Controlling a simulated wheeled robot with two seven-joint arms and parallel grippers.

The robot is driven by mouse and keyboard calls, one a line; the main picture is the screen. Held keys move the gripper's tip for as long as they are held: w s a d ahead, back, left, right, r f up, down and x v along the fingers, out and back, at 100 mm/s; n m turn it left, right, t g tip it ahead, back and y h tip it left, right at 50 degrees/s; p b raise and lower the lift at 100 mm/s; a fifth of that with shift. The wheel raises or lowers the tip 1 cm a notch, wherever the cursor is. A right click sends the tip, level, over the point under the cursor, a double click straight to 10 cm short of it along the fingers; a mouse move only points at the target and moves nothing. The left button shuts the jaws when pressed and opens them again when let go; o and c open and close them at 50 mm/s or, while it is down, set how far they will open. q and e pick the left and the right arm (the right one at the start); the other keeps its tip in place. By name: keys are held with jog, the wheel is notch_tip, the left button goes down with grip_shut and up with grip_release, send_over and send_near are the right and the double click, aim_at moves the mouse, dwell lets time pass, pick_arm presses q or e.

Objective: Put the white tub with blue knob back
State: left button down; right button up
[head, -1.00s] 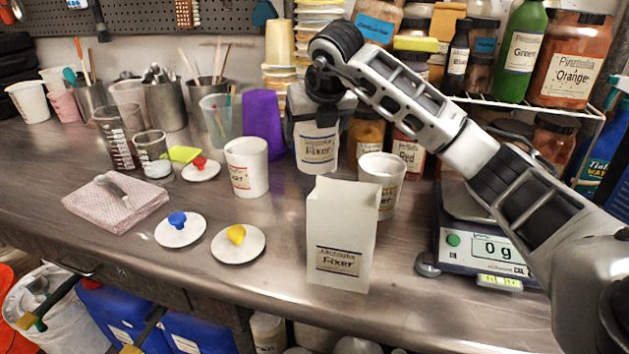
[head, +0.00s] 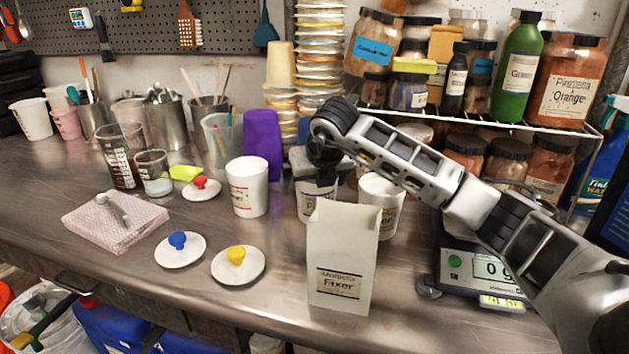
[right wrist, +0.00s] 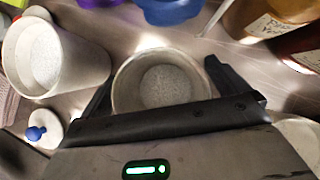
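A white tub (head: 305,203) with a "Fixer" label is held by my right gripper (head: 320,170) behind the tall white box. The right wrist view shows this open tub (right wrist: 120,85) from above, with pale grains inside and a finger on each side. It is low over the table; whether its base touches is hidden. A white lid with a blue knob (head: 178,248) lies on the table at the front left, off any tub; it also shows in the wrist view (right wrist: 38,132). Other open white tubs stand left (head: 248,188) and right (head: 385,205) of the held one. My left gripper is out of view.
Lids with yellow (head: 237,262) and red (head: 201,188) knobs lie nearby. The tall white box (head: 340,255) stands in front of the held tub. A scale (head: 470,265) is at right, a purple container (head: 263,145) behind.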

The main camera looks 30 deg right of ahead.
jog(key=shift+r, duration=0.1)
jog(key=v, duration=1.2)
